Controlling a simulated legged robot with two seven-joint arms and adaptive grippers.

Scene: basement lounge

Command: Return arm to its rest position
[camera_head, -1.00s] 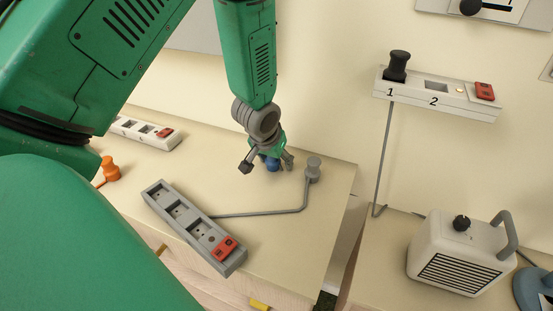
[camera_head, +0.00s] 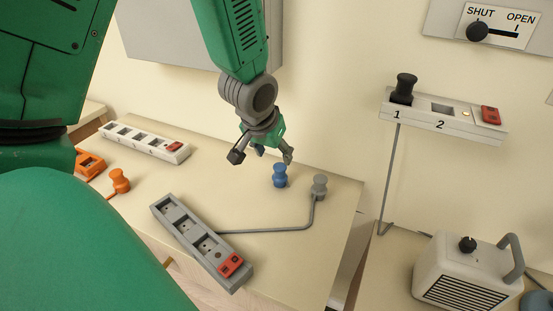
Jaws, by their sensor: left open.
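My left gripper (camera_head: 262,155) hangs above the table (camera_head: 240,195) with its fingers spread, open and empty. A blue plug (camera_head: 280,175) stands on the table just below and to the right of its fingers, apart from them. My green left arm comes in from the left and top of the view and hides part of the table's left side. My right gripper is not in view.
A grey plug (camera_head: 319,186) with a cable runs to a grey power strip (camera_head: 202,243). A white strip (camera_head: 146,141) and an orange plug (camera_head: 119,181) lie left. A wall strip (camera_head: 443,117) holds a black plug (camera_head: 404,88). A white heater (camera_head: 462,270) stands right.

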